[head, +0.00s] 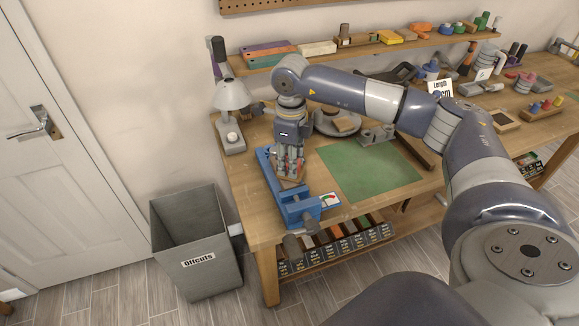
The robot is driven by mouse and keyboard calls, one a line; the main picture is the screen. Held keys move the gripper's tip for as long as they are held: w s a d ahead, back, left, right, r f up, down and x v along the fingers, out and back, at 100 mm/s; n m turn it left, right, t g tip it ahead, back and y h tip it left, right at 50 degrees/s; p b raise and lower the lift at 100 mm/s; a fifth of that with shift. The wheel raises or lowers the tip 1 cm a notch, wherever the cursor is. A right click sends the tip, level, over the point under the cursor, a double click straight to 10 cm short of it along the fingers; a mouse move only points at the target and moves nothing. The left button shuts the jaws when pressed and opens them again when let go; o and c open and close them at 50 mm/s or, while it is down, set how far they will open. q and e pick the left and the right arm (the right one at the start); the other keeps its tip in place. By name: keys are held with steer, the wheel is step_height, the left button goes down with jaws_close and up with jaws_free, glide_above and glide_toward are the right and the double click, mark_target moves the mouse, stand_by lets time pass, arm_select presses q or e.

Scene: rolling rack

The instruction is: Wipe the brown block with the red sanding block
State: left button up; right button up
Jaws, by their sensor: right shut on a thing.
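My right gripper (290,170) points down over the blue vise (297,207) near the left end of the workbench. It is shut on the red sanding block, which is mostly hidden by the fingers; only small reddish patches show between them. A little brown, probably the brown block (292,184), shows just below the fingertips at the vise jaws. Whether the sanding block touches it is too small to tell. My left gripper is not in view.
A green mat (368,172) lies right of the vise. A grey-white lamp (232,112) stands at the bench's left end. A shelf (350,46) with several blocks runs behind. A grey offcuts bin (196,243) stands on the floor at left.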

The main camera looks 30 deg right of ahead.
steer(key=shift+w+r+p, duration=0.25)
steer(key=shift+r+p, duration=0.4)
steer(key=shift+r, duration=0.95)
steer(key=shift+s+r+p, duration=0.15)
steer(key=shift+r+p, duration=0.5)
steer(key=shift+r, duration=0.4)
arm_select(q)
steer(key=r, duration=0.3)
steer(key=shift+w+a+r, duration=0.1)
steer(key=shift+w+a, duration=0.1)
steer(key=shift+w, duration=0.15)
